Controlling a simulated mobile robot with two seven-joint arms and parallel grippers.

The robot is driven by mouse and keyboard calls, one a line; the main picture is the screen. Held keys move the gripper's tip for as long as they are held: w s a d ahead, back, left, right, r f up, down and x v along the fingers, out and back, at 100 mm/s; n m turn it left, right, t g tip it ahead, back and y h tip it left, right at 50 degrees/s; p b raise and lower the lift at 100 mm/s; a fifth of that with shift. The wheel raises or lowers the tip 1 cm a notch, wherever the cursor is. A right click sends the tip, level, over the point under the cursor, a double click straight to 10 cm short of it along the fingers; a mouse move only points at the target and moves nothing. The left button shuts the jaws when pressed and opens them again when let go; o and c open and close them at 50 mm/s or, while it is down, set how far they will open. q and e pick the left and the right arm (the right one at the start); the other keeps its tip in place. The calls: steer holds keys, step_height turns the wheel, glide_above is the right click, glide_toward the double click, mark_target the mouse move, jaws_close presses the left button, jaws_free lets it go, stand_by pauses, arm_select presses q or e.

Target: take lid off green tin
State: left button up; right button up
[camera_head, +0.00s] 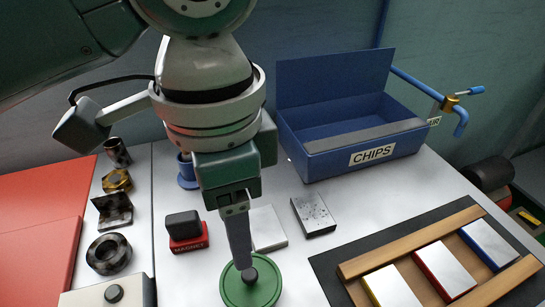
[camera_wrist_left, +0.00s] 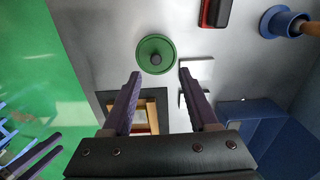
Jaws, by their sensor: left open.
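The green tin (camera_head: 262,297) stands at the front of the cart top, seen from above as a green disc with a dark knob (camera_head: 249,275) at its centre. In the left wrist view the green lid (camera_wrist_left: 156,41) lies just beyond my fingertips. My left gripper (camera_head: 246,262) points down over the tin, its fingers seen edge-on and hiding part of the lid. In the left wrist view this gripper (camera_wrist_left: 160,74) is open and empty, with the knob roughly centred between the finger lines. A second pair of dark fingers, seemingly my right gripper (camera_wrist_left: 32,158), shows apart at the lower left.
A red magnet block (camera_head: 187,238), a metal plate (camera_head: 268,228) and a speckled block (camera_head: 313,214) lie behind the tin. The blue CHIPS bin (camera_head: 330,165) stands at the back. A dark mat with a wooden rack (camera_head: 385,256) is on the right. Metal parts (camera_head: 109,254) line the left.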

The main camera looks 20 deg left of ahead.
mark_target(249, 273)
arm_select(q)
steer(key=f, duration=0.3)
steer(key=shift+s+d+f, duration=0.25)
steer(key=shift+d+f, duration=0.05)
steer(key=shift+d, duration=0.05)
steer(key=f, duration=0.2)
steer(key=f+b, duration=0.1)
steer(key=f, duration=0.2)
steer(key=shift+w+d+f, duration=0.1)
steer(key=shift+d+f, duration=0.05)
steer(key=shift+d, duration=0.05)
jaws_close()
